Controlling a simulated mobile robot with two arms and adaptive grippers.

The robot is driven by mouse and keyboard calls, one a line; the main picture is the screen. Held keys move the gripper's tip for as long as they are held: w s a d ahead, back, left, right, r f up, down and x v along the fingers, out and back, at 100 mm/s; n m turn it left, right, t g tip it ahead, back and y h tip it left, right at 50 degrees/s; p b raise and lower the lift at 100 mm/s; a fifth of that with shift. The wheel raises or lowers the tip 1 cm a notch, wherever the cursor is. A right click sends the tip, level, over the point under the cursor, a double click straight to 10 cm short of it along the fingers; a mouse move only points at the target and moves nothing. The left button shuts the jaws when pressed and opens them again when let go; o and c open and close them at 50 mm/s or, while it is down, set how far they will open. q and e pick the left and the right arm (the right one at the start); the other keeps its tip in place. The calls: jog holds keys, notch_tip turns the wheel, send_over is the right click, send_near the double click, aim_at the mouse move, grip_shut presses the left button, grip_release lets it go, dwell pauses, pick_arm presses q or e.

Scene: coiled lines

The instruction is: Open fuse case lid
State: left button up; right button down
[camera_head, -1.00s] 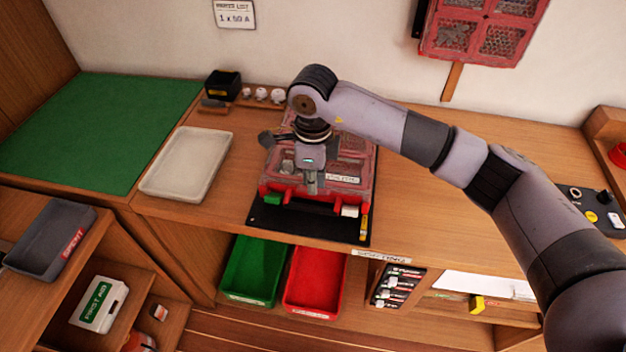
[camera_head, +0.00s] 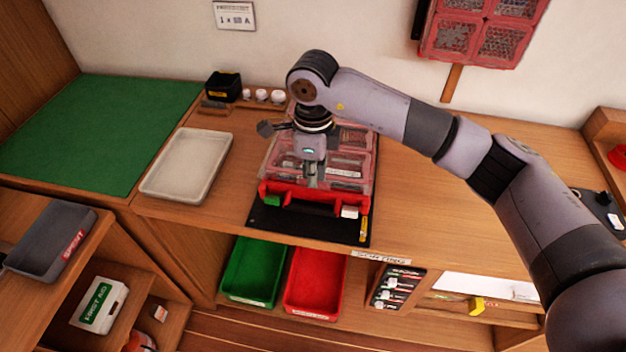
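The fuse case (camera_head: 330,198) is red with a clear, compartmented lid (camera_head: 345,160). It lies on a black mat (camera_head: 300,224) on the bench, with a green latch (camera_head: 272,200) and a white latch (camera_head: 349,211) at its front. My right gripper (camera_head: 311,184) points down at the lid's front edge, near its middle. Its fingers look close together, but I cannot tell whether they grip the lid. My wrist hides the back of the case, and I cannot tell whether the lid is slightly raised. My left gripper is not in view.
A pale tray (camera_head: 187,165) and green mat (camera_head: 90,130) are to the left. A black box (camera_head: 222,86) and several white knobs (camera_head: 262,95) stand behind. A red case (camera_head: 480,35) hangs on the wall. Green (camera_head: 252,270) and red (camera_head: 314,280) bins sit below. Bench right of the case is clear.

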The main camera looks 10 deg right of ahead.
jog(key=w+d+r+p, duration=0.1)
jog(key=w+r, duration=0.2)
jog(key=r, duration=0.5)
jog(key=w+d+r+p, duration=0.1)
jog(key=w+r, duration=0.3)
jog(key=r, duration=0.5)
jog(key=shift+d+p, duration=0.3)
jog(key=shift+p, duration=0.35)
jog(key=shift+w, duration=0.1)
jog(key=c, duration=2.2)
grip_release()
jog(key=o, duration=0.4)
jog(key=shift+w+d+f, duration=0.1)
jog(key=shift+w+f, duration=0.05)
jog(key=shift+w, duration=0.2)
